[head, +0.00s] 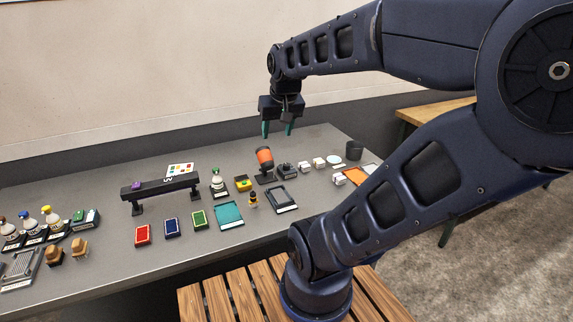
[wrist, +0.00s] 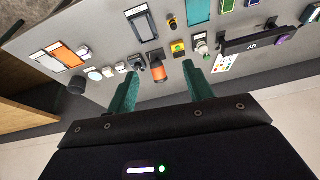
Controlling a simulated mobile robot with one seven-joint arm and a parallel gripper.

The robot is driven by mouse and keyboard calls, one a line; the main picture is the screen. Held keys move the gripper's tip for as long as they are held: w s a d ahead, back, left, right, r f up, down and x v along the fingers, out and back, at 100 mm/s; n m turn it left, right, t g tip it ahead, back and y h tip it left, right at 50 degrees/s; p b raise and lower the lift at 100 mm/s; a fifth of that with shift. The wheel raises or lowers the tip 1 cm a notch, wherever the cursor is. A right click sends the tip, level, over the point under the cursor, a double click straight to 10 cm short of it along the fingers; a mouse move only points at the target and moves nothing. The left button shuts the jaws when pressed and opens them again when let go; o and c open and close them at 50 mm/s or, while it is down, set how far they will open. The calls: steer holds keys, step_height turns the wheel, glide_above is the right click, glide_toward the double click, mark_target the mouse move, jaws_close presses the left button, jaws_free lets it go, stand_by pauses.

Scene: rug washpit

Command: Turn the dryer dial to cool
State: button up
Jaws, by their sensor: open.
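An orange and black cylinder on a stand (head: 265,158), which looks like the dryer, stands near the back of the grey table. A small black device (head: 287,170) sits just right of it and may carry the dial. The dial's marks and setting are too small to read. My gripper (head: 277,131) is open and empty, pointing down above the table's back, apart from both. In the wrist view the orange cylinder (wrist: 158,72) shows between the two green fingers, and the black device (wrist: 137,62) shows near the left fingertip.
Small white blocks (head: 305,168) and a dark cup (head: 354,151) stand to the right. A white-capped bottle (head: 217,184) and a black bar stand (head: 160,187) are to the left. Red, blue and green pads and a teal tray (head: 230,215) lie in front. The wall is close behind.

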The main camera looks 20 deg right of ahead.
steer(key=w+d+f+m+g, duration=0.1)
steer(key=w+d+f+m, duration=0.15)
steer(key=w, duration=0.55)
steer(key=m+g, duration=0.3)
steer(key=m, duration=0.3)
glide_above(286, 164)
step_height(286, 164, down, 19)
steer(key=f, duration=1)
steer(key=shift+s+f, duration=0.2)
steer(key=shift+c, duration=0.2)
steer(key=c, duration=0.9)
